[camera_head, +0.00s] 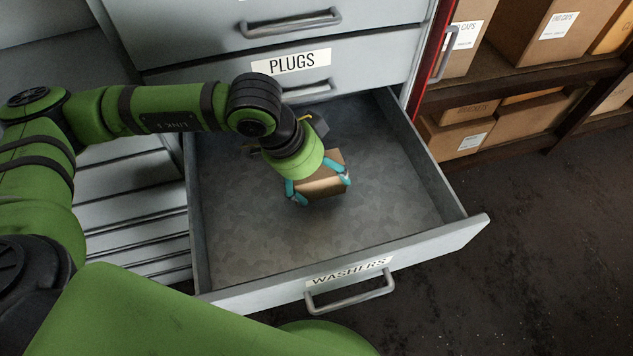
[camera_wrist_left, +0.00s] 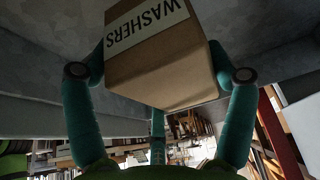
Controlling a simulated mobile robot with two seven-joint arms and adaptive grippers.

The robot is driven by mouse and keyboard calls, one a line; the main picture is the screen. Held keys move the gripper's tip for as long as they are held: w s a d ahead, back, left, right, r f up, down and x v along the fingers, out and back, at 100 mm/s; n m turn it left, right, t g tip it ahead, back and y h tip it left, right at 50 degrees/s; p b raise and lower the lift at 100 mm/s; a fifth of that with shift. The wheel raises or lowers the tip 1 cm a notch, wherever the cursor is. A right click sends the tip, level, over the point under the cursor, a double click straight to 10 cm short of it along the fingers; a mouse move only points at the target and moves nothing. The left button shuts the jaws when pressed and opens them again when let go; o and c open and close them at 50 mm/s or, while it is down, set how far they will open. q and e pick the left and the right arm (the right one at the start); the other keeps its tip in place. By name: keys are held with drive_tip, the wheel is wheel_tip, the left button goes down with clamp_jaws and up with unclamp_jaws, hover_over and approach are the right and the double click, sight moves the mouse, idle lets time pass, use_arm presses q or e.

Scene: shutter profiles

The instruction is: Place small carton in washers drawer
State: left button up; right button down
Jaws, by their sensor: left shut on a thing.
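The small carton (camera_head: 323,184) is a brown box in my left gripper (camera_head: 318,190), over the open washers drawer. In the left wrist view the carton (camera_wrist_left: 160,65) shows a white "WASHERS" label, and the teal fingers of the gripper (camera_wrist_left: 160,75) press on its two sides. The drawer (camera_head: 390,225) is pulled out, with a grey floor and a "WASHERS" label on its front. The carton is inside the drawer's outline; I cannot tell whether it touches the floor. My right gripper is not in view.
A closed drawer labelled "PLUGS" (camera_head: 292,62) is above the open one. Brown boxes (camera_head: 465,135) stand on shelves at the right. The drawer floor is bare around the carton, with raised side walls and a front panel with a handle (camera_head: 350,292).

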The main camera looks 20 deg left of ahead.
sight(316, 187)
use_arm(q)
drive_tip(key=shift+w+a+f+p, duration=0.15)
drive_tip(key=shift+f+p, duration=0.2)
drive_tip(key=shift+f, duration=1.8)
drive_tip(key=shift+f, duration=0.15)
drive_tip(key=o, duration=1.2)
drive_tip(key=shift+r, duration=0.35)
drive_tip(key=b+v, duration=0.1)
drive_tip(key=v, duration=1)
drive_tip(key=shift+a+r, duration=0.15)
drive_tip(key=shift+r, duration=0.15)
